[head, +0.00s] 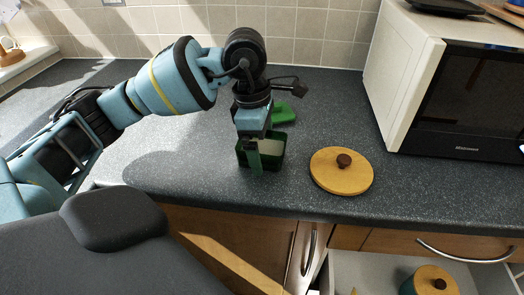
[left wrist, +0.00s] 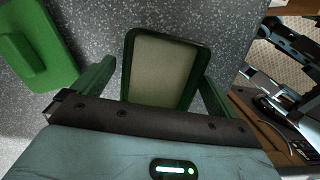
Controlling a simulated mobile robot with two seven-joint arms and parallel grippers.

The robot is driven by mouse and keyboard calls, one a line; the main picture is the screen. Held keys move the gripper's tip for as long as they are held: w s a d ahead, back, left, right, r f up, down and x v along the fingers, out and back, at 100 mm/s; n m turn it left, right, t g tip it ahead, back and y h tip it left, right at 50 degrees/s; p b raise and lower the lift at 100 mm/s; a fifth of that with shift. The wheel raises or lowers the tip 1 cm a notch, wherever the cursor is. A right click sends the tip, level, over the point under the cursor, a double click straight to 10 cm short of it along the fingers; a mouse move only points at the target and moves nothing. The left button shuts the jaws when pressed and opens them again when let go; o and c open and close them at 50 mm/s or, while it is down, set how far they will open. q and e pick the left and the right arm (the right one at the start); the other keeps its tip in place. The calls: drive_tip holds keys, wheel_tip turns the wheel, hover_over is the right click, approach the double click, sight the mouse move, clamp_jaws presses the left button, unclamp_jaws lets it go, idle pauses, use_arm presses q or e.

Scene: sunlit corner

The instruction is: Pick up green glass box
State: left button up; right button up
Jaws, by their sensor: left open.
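The green glass box (head: 274,153) stands without a lid on the dark speckled counter in the head view, partly hidden by my left gripper. In the left wrist view I look down into the box (left wrist: 159,68); it has a dark green rim and a pale inside. My left gripper (head: 255,163) points down at the box. Its green fingers stand open, one on either side of the box, in the left wrist view (left wrist: 156,76). I cannot tell whether they touch its walls. My right gripper is not in view.
A green lid (head: 284,112) lies behind the box. A round wooden lid (head: 341,170) with a dark knob lies to the right. A microwave (head: 452,95) stands at the back right. Below the counter's front edge, a drawer (head: 372,272) is open with a wooden-lidded jar (head: 432,281) inside.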

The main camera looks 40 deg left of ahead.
use_arm(q)
drive_tip(key=shift+f, duration=0.25)
idle(0.5)
drive_tip(key=shift+c, duration=0.4)
drive_tip(key=c, duration=1.1)
